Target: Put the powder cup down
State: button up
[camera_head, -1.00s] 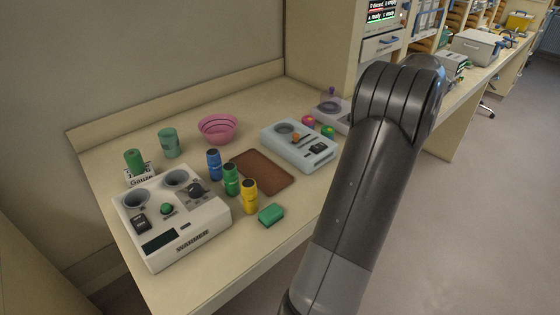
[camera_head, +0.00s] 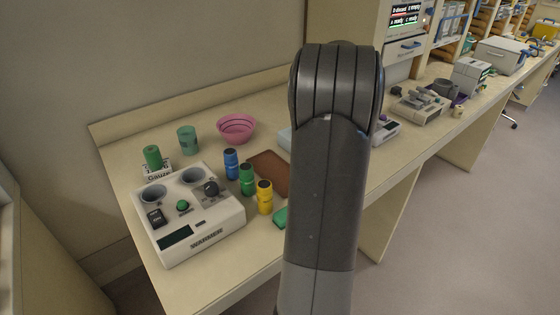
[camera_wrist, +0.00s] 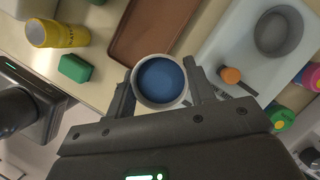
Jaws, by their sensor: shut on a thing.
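The powder cup (camera_wrist: 160,82) is a pale round cup with blue contents, seen from above in the wrist view. My gripper (camera_wrist: 158,88) is shut on it, with one finger on each side of its wall. It appears above the counter between the brown tray (camera_wrist: 150,32) and the pale device with a round well (camera_wrist: 232,52). How high it is above the counter cannot be told. In the head view my arm covers the gripper and the cup.
A yellow bottle (camera_wrist: 58,34) and a green block (camera_wrist: 75,68) lie left of the cup. In the head view the white warmer (camera_head: 188,215), a pink bowl (camera_head: 236,127), and blue (camera_head: 231,164) and green (camera_head: 247,179) bottles crowd the counter. The brown tray is bare where visible.

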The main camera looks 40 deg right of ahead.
jog(key=w+a+f, duration=0.1)
jog(key=w, duration=0.1)
jog(key=w+a+f, duration=0.1)
jog(key=w+f, duration=0.1)
jog(key=w, duration=0.1)
jog(key=w+a+f, duration=0.1)
jog(key=w+f, duration=0.1)
jog(key=shift+w+a, duration=0.2)
jog(key=shift+a, duration=0.2)
jog(key=shift+f, duration=2)
jog(key=shift+f, duration=0.1)
jog(key=shift+f, duration=0.4)
jog(key=o, duration=1)
jog(key=shift+c, duration=0.2)
jog(key=shift+d, duration=0.1)
